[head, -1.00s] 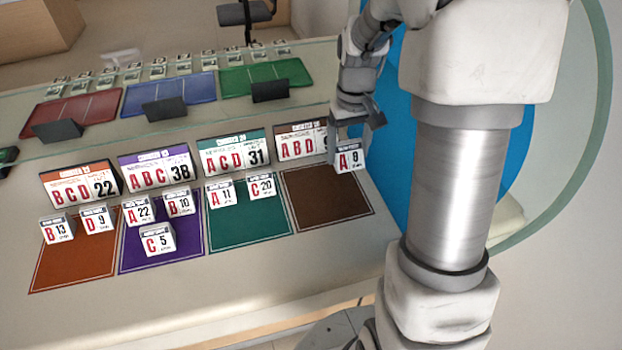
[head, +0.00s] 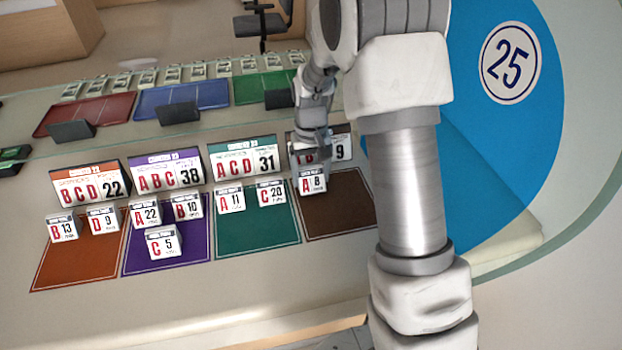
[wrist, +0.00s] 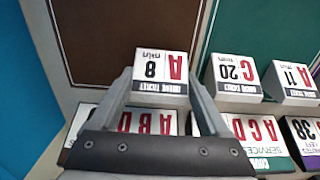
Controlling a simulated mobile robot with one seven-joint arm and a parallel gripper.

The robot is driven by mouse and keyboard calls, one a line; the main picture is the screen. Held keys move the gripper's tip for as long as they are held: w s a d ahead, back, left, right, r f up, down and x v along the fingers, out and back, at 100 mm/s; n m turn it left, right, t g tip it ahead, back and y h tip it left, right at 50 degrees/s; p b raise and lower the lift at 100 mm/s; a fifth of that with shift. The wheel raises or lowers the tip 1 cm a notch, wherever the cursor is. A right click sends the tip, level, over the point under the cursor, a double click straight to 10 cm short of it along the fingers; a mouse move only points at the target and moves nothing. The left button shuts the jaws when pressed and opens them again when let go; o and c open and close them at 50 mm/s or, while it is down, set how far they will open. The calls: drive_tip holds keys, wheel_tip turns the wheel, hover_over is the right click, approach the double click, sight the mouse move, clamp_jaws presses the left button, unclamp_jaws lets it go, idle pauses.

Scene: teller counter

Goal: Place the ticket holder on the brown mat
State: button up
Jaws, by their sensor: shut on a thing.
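The ticket holder (head: 312,184), a small white block marked "A 8", is held in my gripper (head: 313,165). It also shows in the wrist view (wrist: 160,75), between the two fingers of my gripper (wrist: 160,92). In the head view it is over the back left part of the brown mat (head: 345,215). The mat also shows in the wrist view (wrist: 100,40), with the holder near its edge. I cannot tell whether the holder touches the mat. The "A B D" sign (head: 341,148) behind the mat is partly covered by my arm.
To the left lie a green mat (head: 255,232), a purple mat (head: 135,262) and an orange mat (head: 62,272), each with small ticket blocks and a sign behind. The "C 20" block (head: 271,193) stands close to the left of the held holder. The brown mat's front is clear.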

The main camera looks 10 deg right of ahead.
drive_tip(key=shift+f, duration=0.5)
drive_tip(key=shift+f, duration=0.15)
drive_tip(key=o, duration=1.4)
